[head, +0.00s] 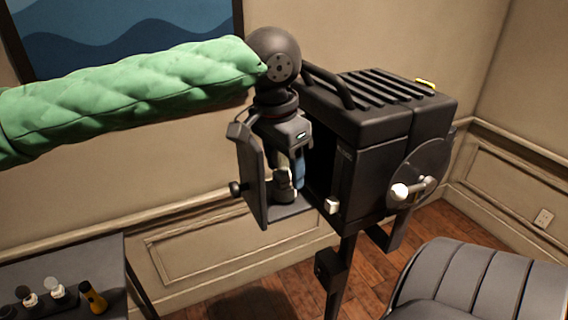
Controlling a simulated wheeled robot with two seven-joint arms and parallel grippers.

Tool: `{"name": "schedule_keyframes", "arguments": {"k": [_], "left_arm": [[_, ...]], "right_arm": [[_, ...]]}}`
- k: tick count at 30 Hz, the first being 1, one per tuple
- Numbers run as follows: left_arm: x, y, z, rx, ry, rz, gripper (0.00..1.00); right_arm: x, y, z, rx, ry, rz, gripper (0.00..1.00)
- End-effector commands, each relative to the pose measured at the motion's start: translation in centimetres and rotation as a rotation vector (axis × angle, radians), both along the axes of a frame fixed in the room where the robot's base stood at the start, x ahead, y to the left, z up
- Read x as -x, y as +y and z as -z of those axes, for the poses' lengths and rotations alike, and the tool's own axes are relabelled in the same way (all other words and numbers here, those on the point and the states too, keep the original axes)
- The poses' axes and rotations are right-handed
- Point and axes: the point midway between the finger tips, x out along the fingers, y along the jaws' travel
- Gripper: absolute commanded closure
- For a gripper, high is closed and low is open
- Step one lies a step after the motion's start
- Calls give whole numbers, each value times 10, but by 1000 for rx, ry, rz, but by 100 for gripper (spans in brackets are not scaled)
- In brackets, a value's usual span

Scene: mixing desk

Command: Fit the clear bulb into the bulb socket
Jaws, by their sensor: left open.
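My left gripper (290,173) points down from the green-sleeved arm into the open side of a black lamp housing (378,160). Its jaws are open, and one finger has a blue part. Below and between the fingers, a dark round base, apparently the bulb socket (284,191), stands on the housing floor. A small pale patch shows near the fingers just above it. I cannot tell whether this is the clear bulb or a part of the gripper. The clear bulb is not clearly seen. My right gripper is out of view.
The housing's door (252,178) hangs open close beside my gripper. The housing stands on a dark stand (338,275). A dark desk (95,258) at lower left holds small bulb-like items (54,292) and a yellow-black object (93,297). A grey padded seat (490,280) is at lower right.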

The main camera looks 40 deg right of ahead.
Motion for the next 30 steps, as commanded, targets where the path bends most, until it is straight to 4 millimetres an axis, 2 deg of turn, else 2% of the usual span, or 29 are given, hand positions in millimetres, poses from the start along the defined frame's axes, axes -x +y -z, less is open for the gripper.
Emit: {"name": "schedule_keyframes", "arguments": {"k": [6,9,21,30], "left_arm": [[-1,1,-6,1,-1,-1,42],[-1,2,-18,1,-1,-1,42],[-2,8,-69,1,0,0,42],[-2,9,-77,-1,0,0,42]], "right_arm": [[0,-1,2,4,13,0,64],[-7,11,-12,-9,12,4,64],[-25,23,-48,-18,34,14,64],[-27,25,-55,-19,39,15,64]]}}
